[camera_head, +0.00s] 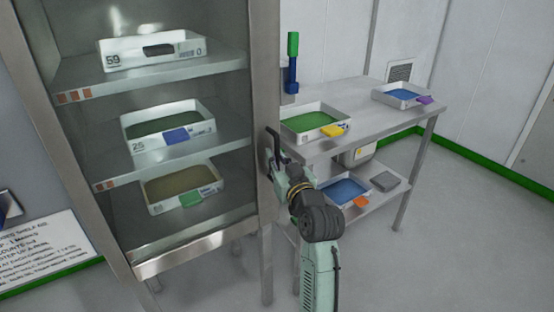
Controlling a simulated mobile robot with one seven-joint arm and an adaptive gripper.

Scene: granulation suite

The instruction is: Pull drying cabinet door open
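The drying cabinet (262,80) stands at the left, with a metal-framed front and a clear panel that shows the shelves inside. Its door looks closed against the frame. A dark upright handle (273,143) sits on the right-hand stile of the door. My gripper (273,163) is at the handle, reaching in from the lower right. Its fingers are small and partly hidden by my wrist, so I cannot tell whether they are closed around the handle or only beside it.
White trays (168,120) stand on the cabinet shelves. To the right, a metal table (362,118) carries trays of green and blue material and a blue-green tool (292,65). Its lower shelf holds another blue tray (345,190). The grey floor (450,240) at right is clear.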

